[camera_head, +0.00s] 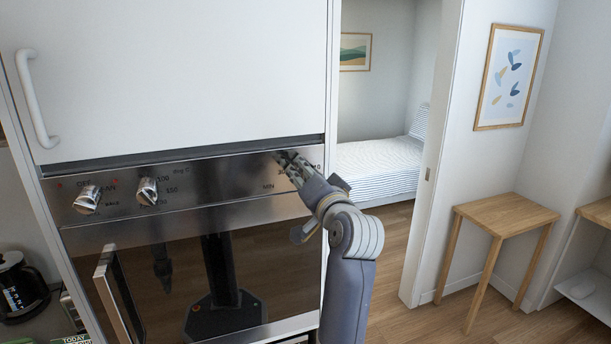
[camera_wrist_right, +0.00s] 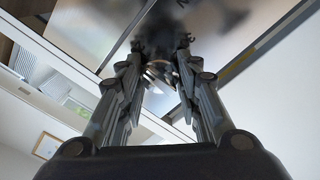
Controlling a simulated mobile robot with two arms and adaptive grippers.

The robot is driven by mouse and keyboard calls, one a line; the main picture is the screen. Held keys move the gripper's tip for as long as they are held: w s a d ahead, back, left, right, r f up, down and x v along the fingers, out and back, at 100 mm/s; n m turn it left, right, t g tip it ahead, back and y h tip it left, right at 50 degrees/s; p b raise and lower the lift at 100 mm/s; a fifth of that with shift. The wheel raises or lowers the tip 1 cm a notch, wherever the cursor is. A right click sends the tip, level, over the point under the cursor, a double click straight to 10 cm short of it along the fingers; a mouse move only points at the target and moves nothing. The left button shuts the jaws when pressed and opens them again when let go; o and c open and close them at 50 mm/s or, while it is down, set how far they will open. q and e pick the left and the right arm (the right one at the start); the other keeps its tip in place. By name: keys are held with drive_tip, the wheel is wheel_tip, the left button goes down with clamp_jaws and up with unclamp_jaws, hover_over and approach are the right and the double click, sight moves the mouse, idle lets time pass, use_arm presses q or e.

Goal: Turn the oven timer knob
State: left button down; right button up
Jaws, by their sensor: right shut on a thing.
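The oven control panel (camera_head: 220,181) is a steel strip with printed marks. Two silver knobs show on it: a left knob (camera_head: 87,198) and a middle knob (camera_head: 147,191). My right gripper (camera_head: 284,158) is at the panel's right end, above the "MIN" marking, and hides the timer knob there in the head view. In the right wrist view, my right gripper (camera_wrist_right: 159,58) is shut on the timer knob (camera_wrist_right: 160,76), a shiny metal piece between the fingertips. The knob's exact angle cannot be told. My left gripper is not in view.
A white cabinet door (camera_head: 180,75) is above the panel. The dark oven door (camera_head: 200,270) with its handle (camera_head: 117,295) is below. A coffee pot (camera_head: 20,285) stands at the lower left. A wooden table (camera_head: 507,213) stands to the right, past a doorway.

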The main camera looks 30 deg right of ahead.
drive_tip(key=shift+f, duration=0.35)
drive_tip(key=o, duration=1)
drive_tip(key=shift+o, duration=0.2)
drive_tip(key=shift+a+r, duration=0.1)
drive_tip(key=shift+r, duration=0.1)
drive_tip(key=v, duration=0.7)
drive_tip(key=shift+s, duration=0.2)
